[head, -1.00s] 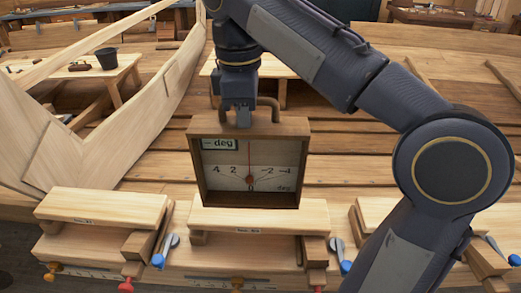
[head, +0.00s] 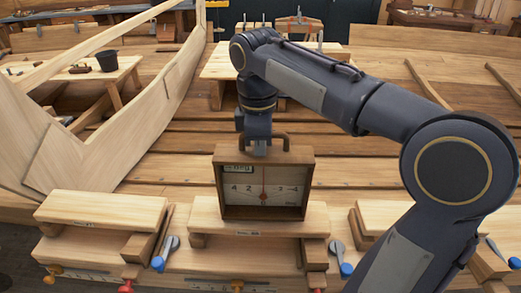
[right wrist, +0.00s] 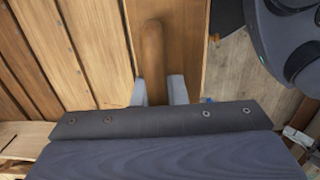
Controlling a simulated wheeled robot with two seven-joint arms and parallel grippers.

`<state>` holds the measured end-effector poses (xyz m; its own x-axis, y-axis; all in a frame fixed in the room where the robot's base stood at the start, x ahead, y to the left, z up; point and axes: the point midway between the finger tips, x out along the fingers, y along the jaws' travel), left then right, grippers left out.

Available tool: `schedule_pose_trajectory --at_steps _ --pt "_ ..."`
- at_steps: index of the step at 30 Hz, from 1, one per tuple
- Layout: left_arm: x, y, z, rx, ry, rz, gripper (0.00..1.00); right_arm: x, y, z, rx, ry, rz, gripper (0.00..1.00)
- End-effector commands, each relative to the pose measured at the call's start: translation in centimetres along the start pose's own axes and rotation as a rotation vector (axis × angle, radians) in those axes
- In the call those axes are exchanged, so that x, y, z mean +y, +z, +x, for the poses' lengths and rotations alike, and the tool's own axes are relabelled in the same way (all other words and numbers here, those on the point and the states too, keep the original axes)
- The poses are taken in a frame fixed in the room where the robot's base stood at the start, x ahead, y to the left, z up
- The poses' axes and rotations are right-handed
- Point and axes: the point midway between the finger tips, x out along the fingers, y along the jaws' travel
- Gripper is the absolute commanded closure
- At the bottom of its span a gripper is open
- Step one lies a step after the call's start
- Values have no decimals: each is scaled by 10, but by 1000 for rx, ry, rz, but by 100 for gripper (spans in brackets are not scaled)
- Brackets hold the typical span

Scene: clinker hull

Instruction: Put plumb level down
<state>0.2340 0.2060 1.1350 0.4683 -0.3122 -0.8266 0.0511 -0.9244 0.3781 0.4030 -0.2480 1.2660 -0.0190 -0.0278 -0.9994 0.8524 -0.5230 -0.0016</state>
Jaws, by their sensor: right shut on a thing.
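The plumb level (head: 263,190) is a wooden box with a handle on top and a dial face with a red needle, in the middle of the head view. It looks upright, in front of or above the middle wooden block (head: 205,222); I cannot tell whether it touches the block. My right gripper (head: 262,150) is shut on its handle from above. In the right wrist view the brown handle (right wrist: 152,50) lies between the two grey fingers (right wrist: 160,92). My left gripper is not in view.
Similar wooden blocks lie at left (head: 100,208) and right. Blue-tipped clamp levers (head: 165,253) stand beside them. The pale hull frame (head: 130,130) rises at left. A bench with a dark bucket (head: 107,59) is behind it.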

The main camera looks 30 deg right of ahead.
Motion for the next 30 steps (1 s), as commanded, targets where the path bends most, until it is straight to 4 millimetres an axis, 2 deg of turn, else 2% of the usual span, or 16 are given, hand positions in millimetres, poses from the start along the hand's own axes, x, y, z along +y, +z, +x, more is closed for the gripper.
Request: schedule_pose_trajectory --at_steps 6,7,12,23,26,30 --pt "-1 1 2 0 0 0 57 0 0 3 1 1 0 100" --pt "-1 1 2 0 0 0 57 0 0 4 0 0 0 87" --pt "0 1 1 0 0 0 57 0 0 3 0 0 -1 66" --pt "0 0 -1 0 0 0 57 0 0 -4 1 1 0 66" --pt "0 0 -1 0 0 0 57 1 -1 -17 2 3 0 66" --pt "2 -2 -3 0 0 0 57 1 -1 -47 2 3 0 66"
